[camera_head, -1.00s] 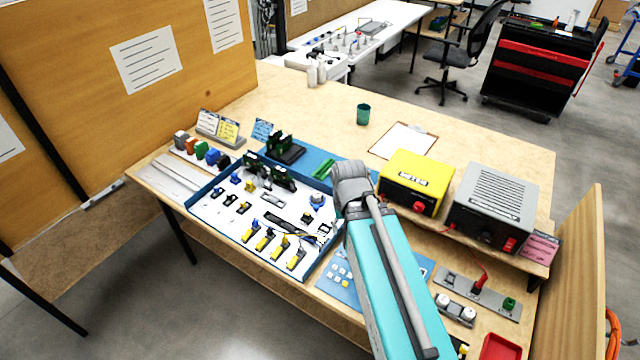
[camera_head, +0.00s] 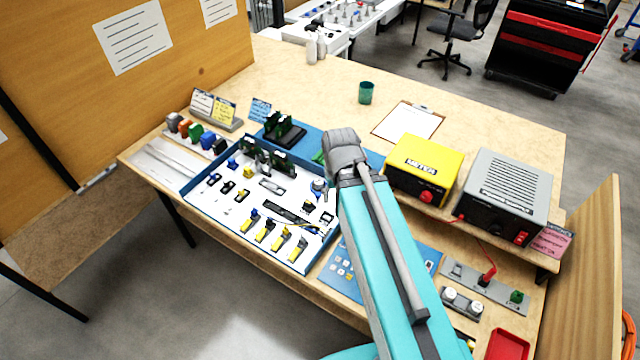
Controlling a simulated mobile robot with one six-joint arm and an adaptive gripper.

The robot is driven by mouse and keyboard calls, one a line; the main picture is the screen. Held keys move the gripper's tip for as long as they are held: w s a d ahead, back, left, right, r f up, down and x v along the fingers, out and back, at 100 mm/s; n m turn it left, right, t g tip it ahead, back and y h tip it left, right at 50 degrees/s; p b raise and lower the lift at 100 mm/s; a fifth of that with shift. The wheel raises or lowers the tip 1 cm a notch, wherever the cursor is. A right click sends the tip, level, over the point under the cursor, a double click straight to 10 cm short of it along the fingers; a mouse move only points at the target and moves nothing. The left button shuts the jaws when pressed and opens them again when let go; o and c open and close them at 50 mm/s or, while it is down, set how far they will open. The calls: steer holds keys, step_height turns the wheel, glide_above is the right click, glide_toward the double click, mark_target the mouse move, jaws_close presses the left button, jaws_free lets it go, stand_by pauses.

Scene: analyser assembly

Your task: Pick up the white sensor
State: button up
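I cannot tell for sure which item is the white sensor. A pale flat piece (camera_head: 271,186) lies in the middle of the white parts tray (camera_head: 215,217). Two white round pieces, one on the left (camera_head: 449,293) and one on the right (camera_head: 477,306), sit on a small grey block at the front right of the bench. My turquoise arm reaches up from the bottom, and its grey wrist end is over the tray's right edge. My gripper is hidden by the wrist and arm, so its fingers and anything in them do not show.
The tray holds several yellow, blue and black parts. A yellow meter (camera_head: 423,168) and a grey power unit (camera_head: 503,198) stand right of my arm. A red bin (camera_head: 508,345) is front right.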

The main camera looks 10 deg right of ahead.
steer(key=shift+o, duration=0.5)
steer(key=shift+w, duration=0.3)
steer(key=w+f+n+b, duration=0.2)
steer(key=w+n, duration=0.3)
steer(key=w, duration=0.5)
steer(key=w+f+n+b, duration=0.1)
steer(key=w+n+b, duration=0.1)
steer(key=w+n, duration=0.4)
steer(key=w, duration=0.5)
steer(key=shift+a+f, duration=0.15)
steer(key=shift+f, duration=0.25)
steer(key=shift+f, duration=0.1)
steer(key=b, duration=0.9)
glide_above(319, 181)
step_height(319, 181, down, 8)
steer(key=shift+w+f, duration=0.15)
steer(key=shift+f, duration=0.1)
steer(key=shift+f+b, duration=2.4)
steer(key=shift+f, duration=0.2)
steer(key=shift+c, duration=0.3)
